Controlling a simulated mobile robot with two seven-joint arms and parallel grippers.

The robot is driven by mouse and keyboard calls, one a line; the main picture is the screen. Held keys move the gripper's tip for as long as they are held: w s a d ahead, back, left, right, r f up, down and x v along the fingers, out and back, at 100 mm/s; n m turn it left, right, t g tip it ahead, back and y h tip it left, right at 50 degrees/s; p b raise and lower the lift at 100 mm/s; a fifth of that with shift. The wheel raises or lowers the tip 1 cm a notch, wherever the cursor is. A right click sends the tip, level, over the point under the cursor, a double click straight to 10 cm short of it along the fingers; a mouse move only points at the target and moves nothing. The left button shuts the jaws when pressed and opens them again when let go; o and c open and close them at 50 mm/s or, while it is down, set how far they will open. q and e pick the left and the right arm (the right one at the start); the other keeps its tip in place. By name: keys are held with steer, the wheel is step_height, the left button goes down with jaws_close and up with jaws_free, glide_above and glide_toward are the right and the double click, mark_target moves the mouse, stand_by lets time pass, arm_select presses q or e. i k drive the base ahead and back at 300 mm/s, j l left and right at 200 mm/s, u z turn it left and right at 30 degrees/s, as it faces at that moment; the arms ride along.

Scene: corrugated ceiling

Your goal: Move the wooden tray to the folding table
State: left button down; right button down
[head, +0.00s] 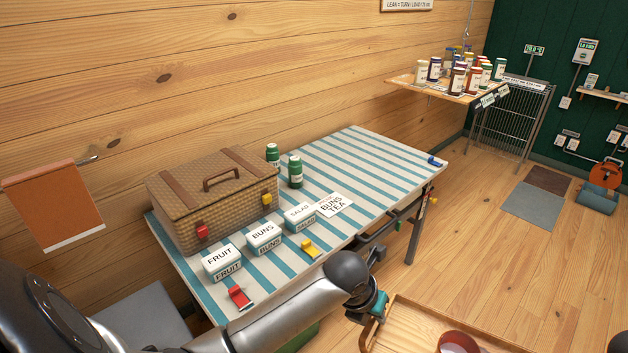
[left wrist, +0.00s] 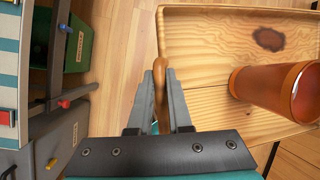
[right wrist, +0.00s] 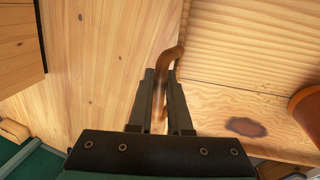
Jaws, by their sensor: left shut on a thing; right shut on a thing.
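The wooden tray (head: 410,318) shows at the bottom right of the head view, beside the near right end of the striped folding table (head: 345,150) and apart from it. A reddish-brown cylindrical vessel (head: 458,343) is in the tray; in the left wrist view it lies on its side or is seen tilted (left wrist: 265,92). My left gripper (left wrist: 160,75) is shut on the tray's handle (left wrist: 161,45) at one end. My right gripper (right wrist: 160,85) is shut on the other handle (right wrist: 170,58). The tray's near part is cut off in the head view.
A wicker basket (head: 215,205), two green jars (head: 295,172), lettered boxes (head: 264,237), a card (head: 333,205) and red (head: 239,296) and yellow (head: 310,249) clips occupy the table's left and front. The table's far right half is mostly clear. A shelf with several jars (head: 440,90) stands behind.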

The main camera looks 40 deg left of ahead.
mark_target(353, 170)
steer(key=i+u, duration=0.15)
steer(key=i, duration=1.35)
steer(key=i+l+u, duration=0.1)
steer(key=i+u, duration=0.2)
steer(key=i, duration=0.45)
steer(key=i+u, duration=0.75)
steer(key=i, duration=0.15)
steer(key=i+u, duration=0.15)
steer(key=u, duration=1.15)
